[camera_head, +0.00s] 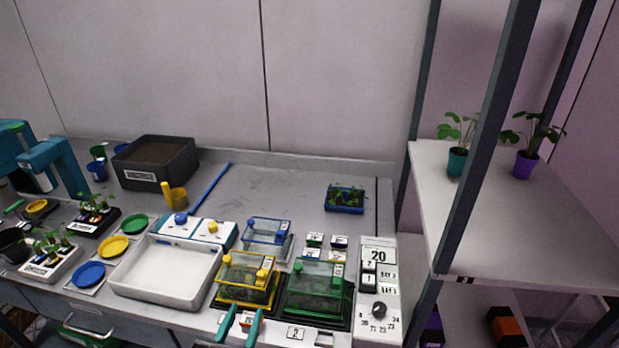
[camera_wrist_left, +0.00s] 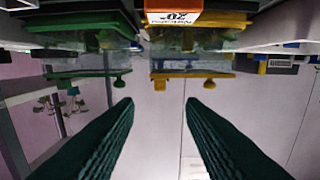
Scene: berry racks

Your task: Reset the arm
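My left gripper (camera_head: 240,326) is at the front edge of the bench in the head view, with its two teal fingers apart and nothing between them. It is in front of the yellow-framed clear box (camera_head: 246,279) and left of the green-framed clear box (camera_head: 318,287). The left wrist view looks upside down; its dark ribbed fingers (camera_wrist_left: 158,103) are spread and empty, apart from the yellow box (camera_wrist_left: 195,75) and the green box (camera_wrist_left: 90,74). My right gripper is not in view.
A white tray (camera_head: 170,297), colored saucers (camera_head: 113,246) and a dark soil box (camera_head: 155,164) stand on the left. A dial panel (camera_head: 379,308) is right of the boxes. A rack shelf (camera_head: 540,225) with two potted plants stands at right. The bench's back middle is fairly clear.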

